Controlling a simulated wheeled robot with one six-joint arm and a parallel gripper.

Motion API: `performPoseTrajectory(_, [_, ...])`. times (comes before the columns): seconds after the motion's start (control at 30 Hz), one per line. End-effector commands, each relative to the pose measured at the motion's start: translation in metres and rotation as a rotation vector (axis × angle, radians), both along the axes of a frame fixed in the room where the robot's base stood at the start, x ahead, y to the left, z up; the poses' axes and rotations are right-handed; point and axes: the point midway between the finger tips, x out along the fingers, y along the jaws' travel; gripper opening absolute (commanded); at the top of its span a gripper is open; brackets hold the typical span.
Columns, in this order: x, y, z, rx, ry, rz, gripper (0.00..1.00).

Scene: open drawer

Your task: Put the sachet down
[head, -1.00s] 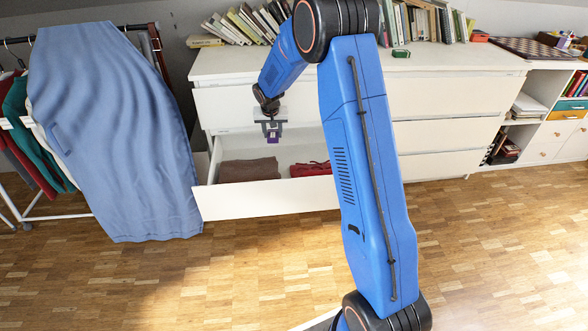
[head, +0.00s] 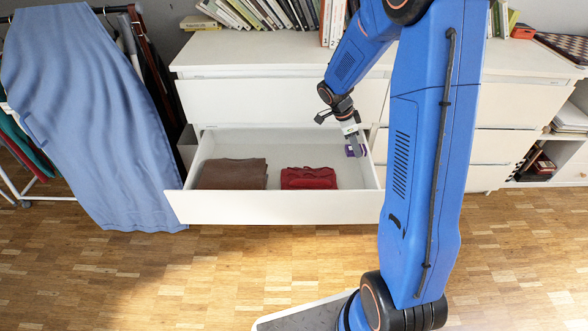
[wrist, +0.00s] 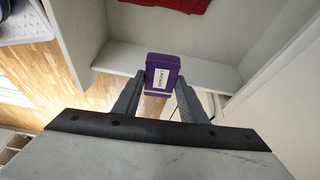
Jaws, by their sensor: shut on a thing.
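The sachet (wrist: 163,75) is small and purple with a white printed label. It is between the fingertips of my gripper (wrist: 160,88) in the wrist view, and the fingers are shut on it. In the head view my gripper (head: 353,143) is above the right end of the open drawer (head: 270,208), and the purple sachet (head: 351,151) shows at its tip. The sachet appears held above the drawer floor; its exact height cannot be told.
A folded brown cloth (head: 232,174) lies at the drawer's left and a folded red cloth (head: 308,178) at its middle right. Bare drawer floor shows around them. The white dresser (head: 255,102) rises behind. Blue cloth (head: 95,120) hangs at left.

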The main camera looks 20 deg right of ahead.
Motion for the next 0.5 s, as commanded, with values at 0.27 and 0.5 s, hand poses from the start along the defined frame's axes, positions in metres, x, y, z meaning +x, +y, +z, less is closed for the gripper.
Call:
performPoseTrajectory(0.27, [-0.014,-0.005,-0.023,0.001,0.003,-0.07,0.17])
performPoseTrajectory(0.5, [-0.014,-0.005,-0.075,0.001,0.005,-0.067,0.17])
